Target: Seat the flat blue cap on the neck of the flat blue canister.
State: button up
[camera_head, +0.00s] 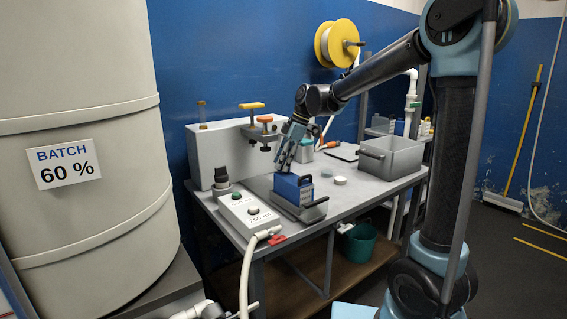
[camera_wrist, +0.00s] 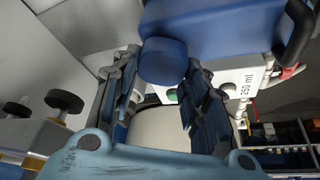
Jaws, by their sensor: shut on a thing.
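The flat blue canister (camera_head: 293,190) stands upright on a grey stand at the front of the bench, with a dark handle on its right. In the wrist view its blue body (camera_wrist: 225,28) fills the top. The round blue cap (camera_wrist: 163,58) is between my fingertips, against the canister's edge in the picture. My gripper (camera_head: 282,166) points down at the canister's left top and is shut on the cap; it also shows in the wrist view (camera_wrist: 166,74). The neck is hidden, and I cannot tell whether the cap touches it.
A white control box (camera_head: 247,212) marked 250 ml stands left of the canister. A white unit with orange and yellow knobs (camera_head: 225,150) is behind it. A grey bin (camera_head: 391,157) is at the right. A pale round lid (camera_head: 340,181) lies on the bench, with some clear bench around it.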

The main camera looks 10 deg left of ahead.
jog(key=shift+f, duration=0.4)
dwell(0.4)
jog(key=o, duration=0.9)
jog(key=shift+r, duration=0.1)
jog(key=shift+r, duration=3.45)
